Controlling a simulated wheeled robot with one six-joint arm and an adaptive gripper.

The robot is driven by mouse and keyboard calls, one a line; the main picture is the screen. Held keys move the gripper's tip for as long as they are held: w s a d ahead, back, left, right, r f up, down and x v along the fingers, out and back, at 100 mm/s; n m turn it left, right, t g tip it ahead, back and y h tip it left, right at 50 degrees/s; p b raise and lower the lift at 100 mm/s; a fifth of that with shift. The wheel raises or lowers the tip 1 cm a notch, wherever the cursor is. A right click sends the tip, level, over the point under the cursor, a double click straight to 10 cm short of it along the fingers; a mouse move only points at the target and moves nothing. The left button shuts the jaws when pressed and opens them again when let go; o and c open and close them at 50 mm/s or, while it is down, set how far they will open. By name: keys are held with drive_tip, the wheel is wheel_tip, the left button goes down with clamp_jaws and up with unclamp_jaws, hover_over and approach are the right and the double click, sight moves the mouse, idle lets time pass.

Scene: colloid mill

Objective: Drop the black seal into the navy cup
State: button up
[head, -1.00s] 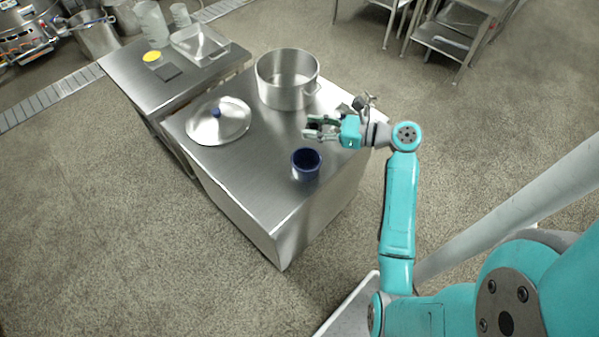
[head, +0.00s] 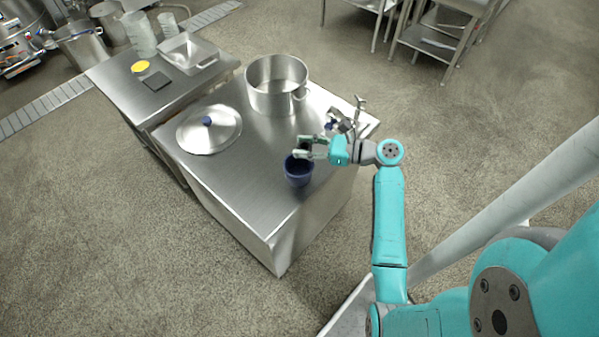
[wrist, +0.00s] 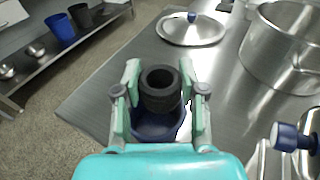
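The black seal (wrist: 160,92), a thick ring, sits between the fingers of my gripper (wrist: 160,82) in the wrist view, with its hole showing. The gripper is shut on it. In the head view, my gripper (head: 303,148) is over the navy cup (head: 298,174), and the seal is small and dark between the fingers. The navy cup stands upright near the front edge of the steel table. In the wrist view the cup (wrist: 158,128) shows behind and below the seal, partly hidden by it and by the fingers.
On the steel table (head: 230,180) are a domed lid with a blue knob (head: 210,129) and a large steel pot (head: 276,88). A metal fitting (head: 343,122) stands close behind my gripper. A side table at the left holds a tray (head: 188,51).

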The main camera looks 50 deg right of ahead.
drive_tip(key=o, duration=0.4)
drive_tip(key=shift+v, duration=3.8)
